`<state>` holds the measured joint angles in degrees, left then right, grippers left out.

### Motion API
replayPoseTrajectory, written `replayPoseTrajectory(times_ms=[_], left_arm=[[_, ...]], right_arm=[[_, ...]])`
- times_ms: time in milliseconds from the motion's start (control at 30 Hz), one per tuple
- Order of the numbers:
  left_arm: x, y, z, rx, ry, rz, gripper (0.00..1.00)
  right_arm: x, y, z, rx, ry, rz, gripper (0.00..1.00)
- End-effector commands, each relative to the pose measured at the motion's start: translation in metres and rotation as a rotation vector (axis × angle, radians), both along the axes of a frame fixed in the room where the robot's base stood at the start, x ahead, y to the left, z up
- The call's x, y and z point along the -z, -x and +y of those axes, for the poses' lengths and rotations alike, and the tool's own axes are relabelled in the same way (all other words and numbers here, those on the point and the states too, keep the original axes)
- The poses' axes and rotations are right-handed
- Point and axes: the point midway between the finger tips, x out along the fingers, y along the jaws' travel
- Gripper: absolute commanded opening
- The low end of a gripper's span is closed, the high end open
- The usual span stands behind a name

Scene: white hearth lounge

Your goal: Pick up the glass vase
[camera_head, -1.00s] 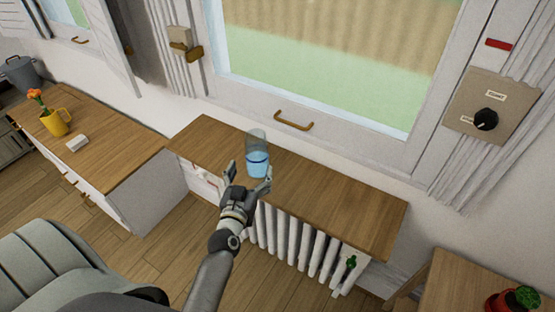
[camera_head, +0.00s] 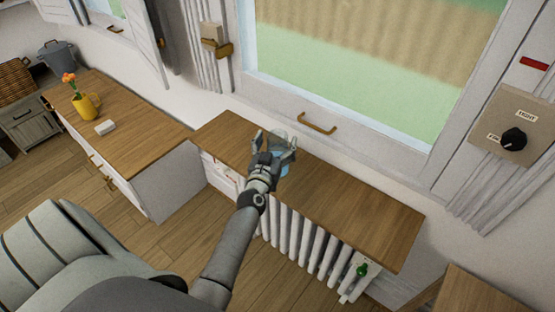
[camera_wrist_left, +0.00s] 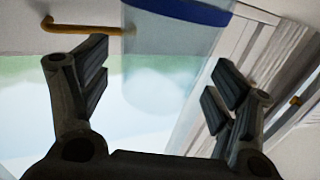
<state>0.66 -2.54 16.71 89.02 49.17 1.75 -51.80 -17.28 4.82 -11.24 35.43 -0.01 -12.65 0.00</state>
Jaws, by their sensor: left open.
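The glass vase (camera_head: 281,135) is clear with a blue band and stands on the wooden shelf above the radiator. In the head view my left gripper (camera_head: 275,143) is in front of it and hides most of it. In the left wrist view the vase (camera_wrist_left: 168,60) shows large and see-through, between and beyond the spread fingers of the left gripper (camera_wrist_left: 155,85). Its blue band is at the top edge there. The gripper is open, with a visible gap on each side of the glass. My right gripper is not in view.
The wooden shelf (camera_head: 360,205) is clear to the right of the vase. A window with a brass handle (camera_head: 318,124) rises behind it. A cabinet at left holds a yellow mug (camera_head: 87,107) with flowers and a small white block (camera_head: 106,128). A wall dial (camera_head: 513,139) is at right.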

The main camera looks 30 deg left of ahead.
Motion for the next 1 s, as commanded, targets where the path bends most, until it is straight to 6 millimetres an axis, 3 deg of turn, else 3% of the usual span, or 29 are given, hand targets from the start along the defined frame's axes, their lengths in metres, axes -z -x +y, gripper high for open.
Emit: replayPoseTrajectory(times_ms=[133,400,1000], left_arm=[[0.000,-0.012,0.004,0.000,-0.001,0.000,0.82],[0.001,-0.013,0.004,0.000,-0.001,0.000,0.81],[0.001,-0.013,0.004,0.000,0.000,0.001,0.04]], right_arm=[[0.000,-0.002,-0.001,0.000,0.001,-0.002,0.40],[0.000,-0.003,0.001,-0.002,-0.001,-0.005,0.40],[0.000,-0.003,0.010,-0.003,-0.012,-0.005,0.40]])
